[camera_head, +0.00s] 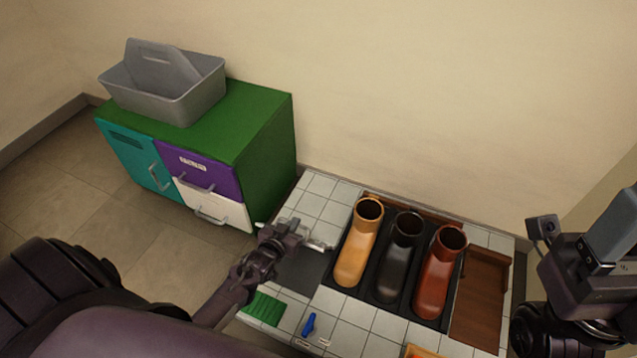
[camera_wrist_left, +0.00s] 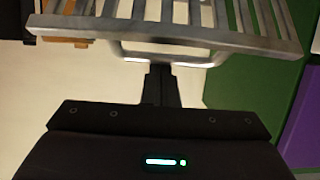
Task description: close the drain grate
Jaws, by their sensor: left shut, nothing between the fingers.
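The drain grate (camera_wrist_left: 165,25) is a grey metal slatted panel with a looped handle (camera_wrist_left: 165,52) on its near edge, in the left wrist view. In the head view only thin light parts of the grate (camera_head: 318,245) show beside my left gripper, and it looks raised from the dark drain opening (camera_head: 302,270). My left gripper (camera_head: 284,234) hides much of it. Its fingers (camera_wrist_left: 160,85) are shut and empty, with their tips right at the handle; I cannot tell whether they touch it. My right arm is at the right edge; its fingers cannot be made out.
Yellow, black and red boots (camera_head: 438,275) stand in a black tray right of the drain on the tiled counter (camera_head: 362,323). A green ribbed pad (camera_head: 263,308) and a blue item (camera_head: 309,325) lie in front. A green cabinet (camera_head: 268,135) carrying a grey caddy (camera_head: 190,105) stands at left.

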